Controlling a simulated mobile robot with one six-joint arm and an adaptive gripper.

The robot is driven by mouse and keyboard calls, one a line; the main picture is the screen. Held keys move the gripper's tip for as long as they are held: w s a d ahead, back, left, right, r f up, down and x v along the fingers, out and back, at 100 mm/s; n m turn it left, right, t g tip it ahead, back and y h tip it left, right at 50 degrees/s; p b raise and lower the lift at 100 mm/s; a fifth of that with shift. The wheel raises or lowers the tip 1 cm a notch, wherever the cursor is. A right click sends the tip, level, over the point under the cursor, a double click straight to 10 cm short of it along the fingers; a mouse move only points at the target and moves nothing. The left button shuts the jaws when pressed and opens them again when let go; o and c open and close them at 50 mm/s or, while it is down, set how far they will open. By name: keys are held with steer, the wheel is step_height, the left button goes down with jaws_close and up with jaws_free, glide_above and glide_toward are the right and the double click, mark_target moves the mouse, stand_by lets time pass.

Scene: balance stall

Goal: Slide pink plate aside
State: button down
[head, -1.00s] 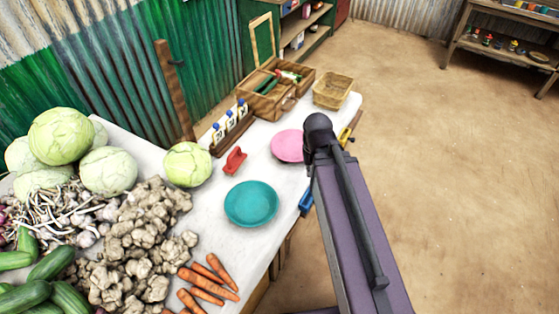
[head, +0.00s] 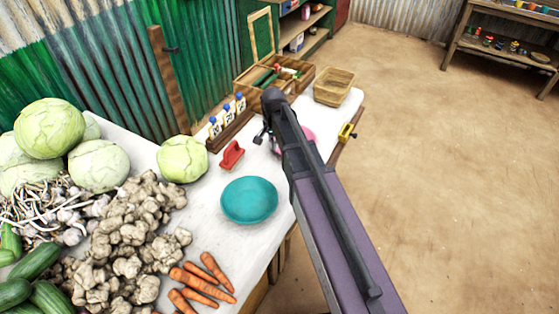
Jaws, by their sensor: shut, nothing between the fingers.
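The pink plate (head: 309,134) lies on the white table, mostly hidden behind my arm; only a part of it shows at the arm's right side. My gripper (head: 262,136) shows as small dark parts at the left of my arm, shut and empty, low over the table near the plate's left side. Whether it touches the plate is hidden.
A teal plate (head: 249,200) lies in front. A red-handled object (head: 232,155) and a rack of small bottles (head: 228,118) stand to the left. A wicker basket (head: 334,86) and an open wooden box (head: 268,83) are behind. Vegetables fill the table's left.

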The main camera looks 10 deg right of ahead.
mark_target(274, 170)
steer(key=shift+w+a+f, duration=0.1)
steer(key=shift+f, duration=0.15)
stand_by(0.3)
step_height(274, 170, down, 10)
steer(key=b, duration=1)
steer(key=w+d, duration=0.2)
steer(key=w, duration=0.1)
steer(key=shift+r, duration=0.2)
steer(key=shift+w+d, duration=0.15)
steer(key=shift+d, duration=0.05)
steer(key=w+d, duration=0.3)
steer(key=w, duration=0.2)
steer(key=w+d, duration=0.7)
steer(key=w, duration=0.2)
steer(key=shift+w+d, duration=0.3)
steer(key=shift+s+a, duration=0.1)
steer(key=shift+s, duration=0.05)
